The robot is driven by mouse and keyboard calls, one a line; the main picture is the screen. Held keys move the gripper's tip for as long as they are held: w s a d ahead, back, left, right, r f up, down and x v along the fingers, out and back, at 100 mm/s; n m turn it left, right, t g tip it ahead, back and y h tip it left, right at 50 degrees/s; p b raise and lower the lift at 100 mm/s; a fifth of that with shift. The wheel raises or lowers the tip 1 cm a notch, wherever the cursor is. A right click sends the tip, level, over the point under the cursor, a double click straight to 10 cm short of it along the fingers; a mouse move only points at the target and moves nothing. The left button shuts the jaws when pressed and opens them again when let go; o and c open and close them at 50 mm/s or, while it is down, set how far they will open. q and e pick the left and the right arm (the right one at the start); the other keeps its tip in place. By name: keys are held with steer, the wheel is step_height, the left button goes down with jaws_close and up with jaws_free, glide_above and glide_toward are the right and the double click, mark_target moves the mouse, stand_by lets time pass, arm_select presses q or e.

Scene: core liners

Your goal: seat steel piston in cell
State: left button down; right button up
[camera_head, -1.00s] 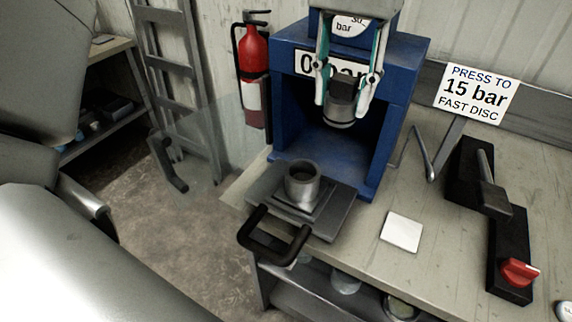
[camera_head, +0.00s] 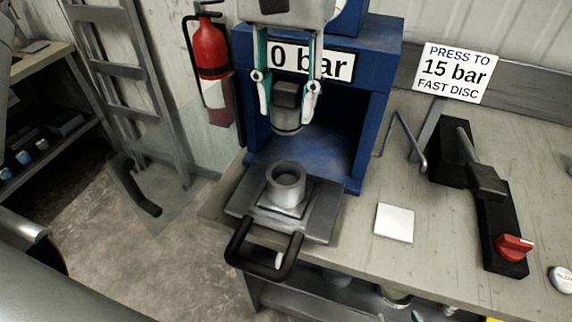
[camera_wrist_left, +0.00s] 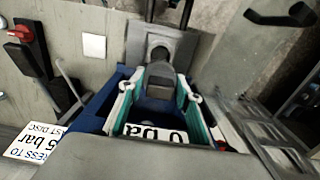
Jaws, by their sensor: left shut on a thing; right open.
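The steel cell (camera_head: 286,192) is an open-topped metal cup standing upright on a square plate on the press tray (camera_head: 322,222). My left gripper (camera_head: 286,108) is shut on the steel piston (camera_head: 286,122), a short dark-topped cylinder held upright. In the head view the piston hangs above the cell in the picture, in front of the press opening and clear of the cell's rim. In the left wrist view the gripper (camera_wrist_left: 160,92) holds the piston (camera_wrist_left: 161,72), with the tray (camera_wrist_left: 178,42) beyond it. My right gripper is in neither view.
The blue press (camera_head: 375,95) shows "0 bar" behind my gripper. A black tray handle (camera_head: 262,270) sticks out in front. A white square (camera_head: 394,223), a bent rod (camera_head: 405,140) and a black lever unit with a red knob (camera_head: 514,248) lie to the right. A fire extinguisher (camera_head: 211,60) hangs left.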

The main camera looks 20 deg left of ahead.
arm_select(q)
glide_toward(286, 183)
steer(key=shift+w+f+b, duration=0.15)
steer(key=shift+f+b, duration=0.15)
steer(key=shift+f, duration=0.9)
steer(key=shift+w+f+b, duration=0.1)
steer(key=shift+f+b, duration=0.2)
steer(key=shift+f, duration=0.85)
steer(key=shift+s+f, duration=0.1)
steer(key=shift+f, duration=0.1)
steer(key=shift+s+f, duration=0.2)
steer(key=shift+f, duration=0.4)
steer(key=c, duration=1.4)
jaws_free()
steer(key=shift+f+b, duration=0.1)
steer(key=shift+b, duration=0.2)
steer(key=shift+w, duration=0.1)
